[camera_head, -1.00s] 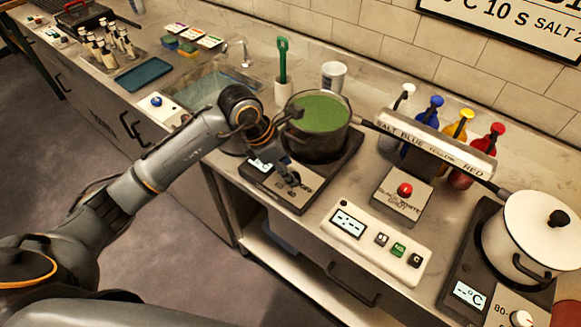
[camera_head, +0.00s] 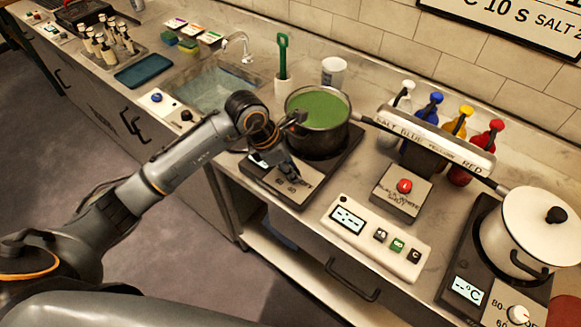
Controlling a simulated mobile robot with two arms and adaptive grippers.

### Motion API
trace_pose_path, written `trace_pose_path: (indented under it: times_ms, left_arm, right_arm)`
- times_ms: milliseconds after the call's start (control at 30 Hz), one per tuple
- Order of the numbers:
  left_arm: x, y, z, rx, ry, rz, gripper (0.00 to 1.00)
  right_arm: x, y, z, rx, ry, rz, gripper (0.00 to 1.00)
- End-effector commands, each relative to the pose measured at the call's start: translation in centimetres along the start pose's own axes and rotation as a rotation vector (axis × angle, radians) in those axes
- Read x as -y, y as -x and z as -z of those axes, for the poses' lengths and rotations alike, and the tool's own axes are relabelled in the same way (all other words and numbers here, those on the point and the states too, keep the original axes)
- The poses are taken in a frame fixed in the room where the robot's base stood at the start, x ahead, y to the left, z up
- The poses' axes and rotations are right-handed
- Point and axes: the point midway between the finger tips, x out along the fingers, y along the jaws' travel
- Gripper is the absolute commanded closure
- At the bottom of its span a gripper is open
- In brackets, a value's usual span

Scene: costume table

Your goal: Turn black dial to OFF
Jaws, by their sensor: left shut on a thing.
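The left hot plate (camera_head: 327,168) stands on the counter with a dark pot of green liquid (camera_head: 320,108) on it. My left gripper (camera_head: 286,172) is down at the hot plate's front control panel, in front of the pot. It is shut on the black dial there, which its fingers almost wholly hide. Printed numbers (camera_head: 287,187) show just in front of the fingers. The dial's pointer and the OFF mark cannot be made out. My right gripper is not in view.
A dispenser (camera_head: 440,143) with coloured bottles and a red button (camera_head: 404,186) stands to the right. A white button box (camera_head: 376,236) lies in front. A white pot (camera_head: 536,230) sits on another hot plate at far right. The sink (camera_head: 208,90) is behind the arm.

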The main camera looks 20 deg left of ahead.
Motion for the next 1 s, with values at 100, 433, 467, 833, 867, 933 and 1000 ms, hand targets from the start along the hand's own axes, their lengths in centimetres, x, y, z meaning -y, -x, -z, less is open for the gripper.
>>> trace_pose_path:
  times_ms: [100, 433, 467, 833, 867, 933, 1000]
  left_arm:
    - [0.0, 0.0, 0.0, 0.000, 0.022, -0.011, 1.00]
    - [0.2, -0.2, 0.0, 0.002, 0.207, -0.090, 1.00]
    - [0.2, -0.2, 0.0, 0.001, 0.231, -0.100, 1.00]
    - [0.5, -0.3, -0.1, 0.003, 0.552, -0.234, 1.00]
    - [0.5, -0.3, -0.1, 0.003, 0.578, -0.245, 1.00]
    - [0.5, -0.3, -0.2, 0.003, 0.636, -0.267, 1.00]
    - [0.5, -0.3, -0.2, 0.004, 0.690, -0.289, 1.00]
  right_arm:
    - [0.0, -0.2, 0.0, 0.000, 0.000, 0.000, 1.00]
    - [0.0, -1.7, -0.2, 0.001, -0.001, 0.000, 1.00]
    - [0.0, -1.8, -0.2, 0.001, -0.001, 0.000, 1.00]
    - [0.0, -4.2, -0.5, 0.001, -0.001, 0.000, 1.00]
    - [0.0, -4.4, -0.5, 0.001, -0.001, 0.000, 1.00]
    - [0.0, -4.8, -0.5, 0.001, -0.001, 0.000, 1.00]
    - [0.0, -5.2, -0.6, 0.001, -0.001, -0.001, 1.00]
